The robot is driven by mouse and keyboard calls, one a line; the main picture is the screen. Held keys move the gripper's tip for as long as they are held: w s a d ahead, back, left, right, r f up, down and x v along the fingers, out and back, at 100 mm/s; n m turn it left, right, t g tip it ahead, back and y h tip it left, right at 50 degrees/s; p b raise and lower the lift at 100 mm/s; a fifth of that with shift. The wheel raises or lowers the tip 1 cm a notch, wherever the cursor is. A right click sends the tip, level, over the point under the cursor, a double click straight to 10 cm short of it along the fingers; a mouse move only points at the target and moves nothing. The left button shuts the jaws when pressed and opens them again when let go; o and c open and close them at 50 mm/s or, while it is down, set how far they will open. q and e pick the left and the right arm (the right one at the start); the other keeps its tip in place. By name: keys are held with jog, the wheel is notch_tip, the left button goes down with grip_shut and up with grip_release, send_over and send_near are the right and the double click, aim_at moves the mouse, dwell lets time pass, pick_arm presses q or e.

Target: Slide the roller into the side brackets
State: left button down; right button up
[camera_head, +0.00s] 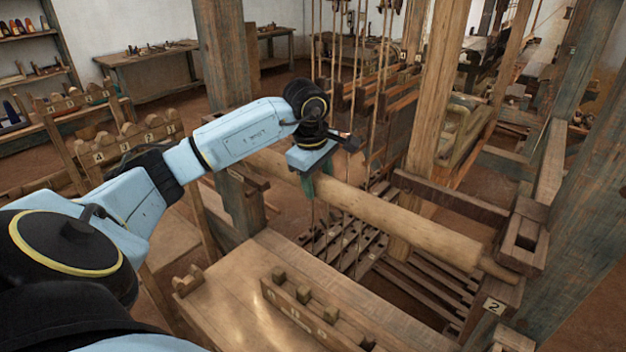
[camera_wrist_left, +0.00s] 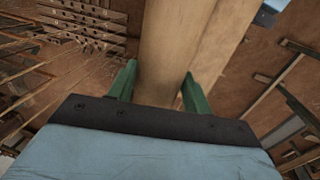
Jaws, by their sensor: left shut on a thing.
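The roller (camera_head: 400,222) is a long pale wooden cylinder with a thinner end at the right. It slants across the loom from the back left to the front right. My left gripper (camera_head: 308,185) is shut on the roller left of its middle, from above. In the left wrist view the roller (camera_wrist_left: 177,50) runs between the two green fingers of the gripper (camera_wrist_left: 160,88). The roller's thin right end lies at the right side bracket (camera_head: 505,290), by a plate marked 2; I cannot tell how far in it sits. The left end is partly hidden behind my arm. My right gripper is not in view.
A wooden bench (camera_head: 240,275) with a pegged rack (camera_head: 300,315) is in front. Treadles (camera_head: 345,245) lie below the roller. A thick post (camera_head: 440,90) and hanging cords (camera_head: 375,100) stand behind it. Numbered racks (camera_head: 125,145) are at the left.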

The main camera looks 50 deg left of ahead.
pick_arm(q)
jog(key=w, duration=0.7)
jog(key=shift+w+a+f, duration=0.25)
jog(key=shift+a, duration=0.2)
dwell(0.5)
dwell(0.4)
jog(key=c, duration=0.7)
grip_release()
jog(key=shift+o, duration=0.7)
jog(key=shift+d, duration=0.1)
notch_tip(320, 180, up, 13)
jog(key=s+b, duration=0.1)
jog(key=s, duration=0.1)
jog(key=shift+s+b, duration=0.3)
jog(key=shift+s, duration=0.05)
